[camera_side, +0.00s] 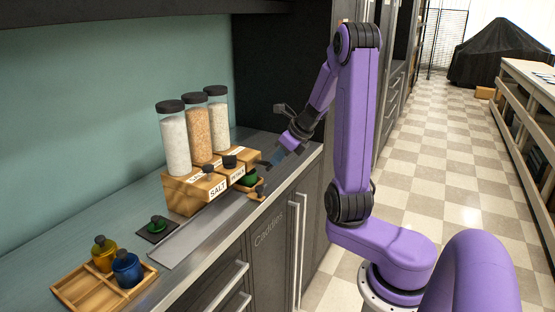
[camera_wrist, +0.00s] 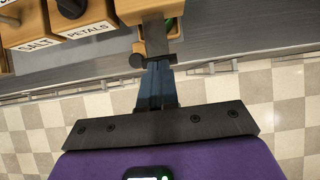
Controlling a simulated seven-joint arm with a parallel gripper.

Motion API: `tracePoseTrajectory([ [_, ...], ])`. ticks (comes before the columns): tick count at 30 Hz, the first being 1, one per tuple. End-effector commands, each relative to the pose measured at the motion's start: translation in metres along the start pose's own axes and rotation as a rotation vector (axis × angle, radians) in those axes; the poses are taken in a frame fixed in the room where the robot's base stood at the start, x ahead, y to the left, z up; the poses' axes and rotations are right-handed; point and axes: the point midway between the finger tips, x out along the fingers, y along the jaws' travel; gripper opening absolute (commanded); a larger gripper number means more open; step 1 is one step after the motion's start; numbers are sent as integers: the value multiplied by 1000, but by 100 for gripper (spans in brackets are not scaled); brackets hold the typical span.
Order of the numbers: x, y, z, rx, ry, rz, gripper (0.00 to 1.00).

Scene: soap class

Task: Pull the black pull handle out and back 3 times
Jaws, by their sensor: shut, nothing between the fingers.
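A wooden dispenser (camera_side: 180,192) with SALT and PETALS labels stands on the counter below three clear jars. At its right end a wooden part sticks out over the counter, with a small dark knob (camera_side: 260,189) at its front, likely the black pull handle. In the wrist view a dark round knob (camera_wrist: 138,60) shows just left of my fingertips, and a dark bar runs back from there over the wood. A green item (camera_side: 249,178) sits by this wooden part. My gripper (camera_side: 276,157) is shut and empty above the dispenser's right end. Contact with the handle cannot be told.
Tall jars (camera_side: 196,132) rise behind the dispenser. A grey strip (camera_side: 200,232) runs along its front on the counter. A dark square with a green knobbed item (camera_side: 157,224) lies to the left. A wooden tray (camera_side: 76,288) holds yellow and blue knobbed pots. The aisle floor is clear.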

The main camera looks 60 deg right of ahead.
Motion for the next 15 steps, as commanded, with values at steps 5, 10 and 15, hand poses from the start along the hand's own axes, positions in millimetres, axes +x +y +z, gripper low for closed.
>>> tracePoseTrajectory([
  [5,7,0,0,-1,1,0,0],
  [10,7,0,0,-2,0,-1,0],
  [15,8,0,1,-2,0,-1,0],
])
